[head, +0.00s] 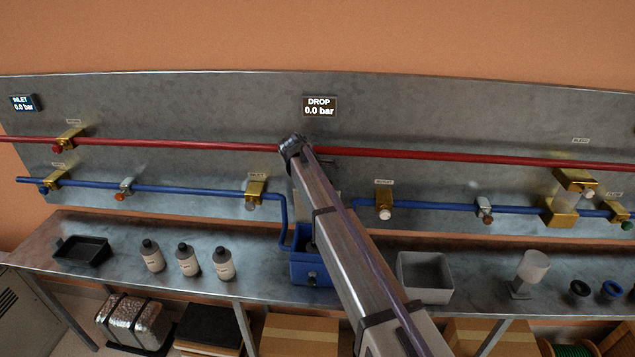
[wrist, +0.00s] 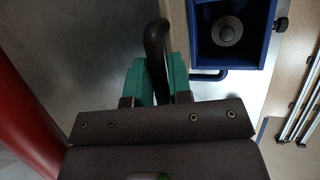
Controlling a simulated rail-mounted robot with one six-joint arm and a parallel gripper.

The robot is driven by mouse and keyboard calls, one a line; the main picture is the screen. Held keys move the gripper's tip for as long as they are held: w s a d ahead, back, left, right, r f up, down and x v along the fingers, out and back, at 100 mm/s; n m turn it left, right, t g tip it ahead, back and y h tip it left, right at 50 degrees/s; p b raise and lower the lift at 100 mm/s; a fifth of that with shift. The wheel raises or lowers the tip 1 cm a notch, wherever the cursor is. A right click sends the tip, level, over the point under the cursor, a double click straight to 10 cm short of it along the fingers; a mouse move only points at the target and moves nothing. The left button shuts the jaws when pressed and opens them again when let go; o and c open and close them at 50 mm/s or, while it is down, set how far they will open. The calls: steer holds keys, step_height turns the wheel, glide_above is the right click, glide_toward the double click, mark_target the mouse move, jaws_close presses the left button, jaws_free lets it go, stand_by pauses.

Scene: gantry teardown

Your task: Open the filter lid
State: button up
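The blue filter housing (head: 312,268) stands on the bench at the middle of the head view, partly hidden behind my arm. In the wrist view the housing (wrist: 258,62) is seen from above at upper right. Its top is uncovered, with a round grey disc (wrist: 227,31) inside. My gripper (wrist: 157,62) is beside the housing, with its green fingers on both sides of a curved black handle (wrist: 156,38) and apparently touching it. The lid plate itself cannot be clearly made out. The fingers are not clearly visible in the head view.
The red pipe (head: 440,155) crosses the panel and passes close to my gripper in the wrist view (wrist: 22,105). The blue pipe (head: 195,190) runs below it. A grey bin (head: 425,290) stands right of the housing; several bottles (head: 187,260) and a black tray (head: 82,251) stand left.

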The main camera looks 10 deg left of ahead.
steer(key=o, duration=0.4)
steer(key=shift+c, duration=0.2)
